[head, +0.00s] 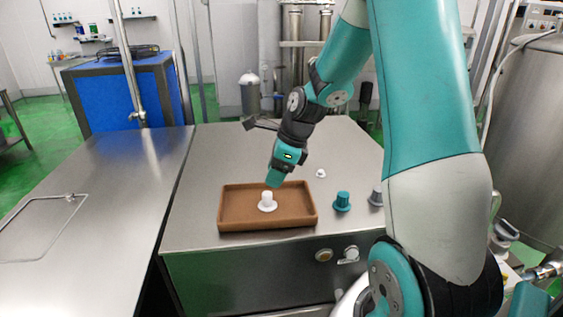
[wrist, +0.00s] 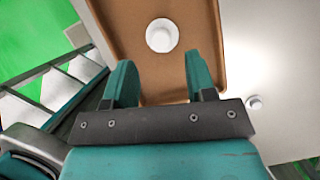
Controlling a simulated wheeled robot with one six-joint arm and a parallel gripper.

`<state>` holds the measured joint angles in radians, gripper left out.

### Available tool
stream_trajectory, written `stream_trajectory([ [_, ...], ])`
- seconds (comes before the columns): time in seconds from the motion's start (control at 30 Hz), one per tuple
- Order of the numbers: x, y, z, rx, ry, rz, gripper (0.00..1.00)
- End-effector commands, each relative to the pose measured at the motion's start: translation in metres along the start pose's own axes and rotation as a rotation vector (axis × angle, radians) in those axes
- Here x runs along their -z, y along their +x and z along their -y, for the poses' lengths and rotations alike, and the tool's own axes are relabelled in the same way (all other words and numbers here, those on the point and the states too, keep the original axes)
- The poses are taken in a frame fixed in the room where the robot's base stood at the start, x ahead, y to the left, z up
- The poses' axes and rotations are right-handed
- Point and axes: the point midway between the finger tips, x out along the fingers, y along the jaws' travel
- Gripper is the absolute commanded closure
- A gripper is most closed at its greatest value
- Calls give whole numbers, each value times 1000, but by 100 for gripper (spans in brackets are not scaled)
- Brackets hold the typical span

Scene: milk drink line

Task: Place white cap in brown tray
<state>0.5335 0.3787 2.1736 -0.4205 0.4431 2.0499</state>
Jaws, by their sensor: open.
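A white cap (head: 267,201) with a wide round base stands upright in the brown tray (head: 228,223), near the middle of its floor. My gripper (head: 275,181) is over the back part of the tray, pointing down, above and behind the cap. In the wrist view my gripper (wrist: 159,75) has its two teal fingers spread with nothing between them. The white cap (wrist: 161,36) shows there ahead of the fingertips and apart from them, on the tray (wrist: 118,14).
A small white piece (head: 320,173) lies on the metal table behind the tray's right side; a white piece also shows in the wrist view (wrist: 254,102). A teal cap (head: 342,201) and a grey cap (head: 376,196) stand right of the tray. The table left of the tray is clear.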

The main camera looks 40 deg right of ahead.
Motion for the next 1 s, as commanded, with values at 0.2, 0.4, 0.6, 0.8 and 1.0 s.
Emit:
stream_trajectory([
  [0.2, 0, -36, 1, 3, 0, 1, 49],
  [0.4, -13, -48, -14, -14, -124, 0, 49],
  [0.6, -66, -52, -100, -91, -851, 23, 49],
  [0.8, -90, -62, -215, -179, -1813, 121, 49],
  [1.0, -77, -73, -297, -224, -2565, 267, 49],
])
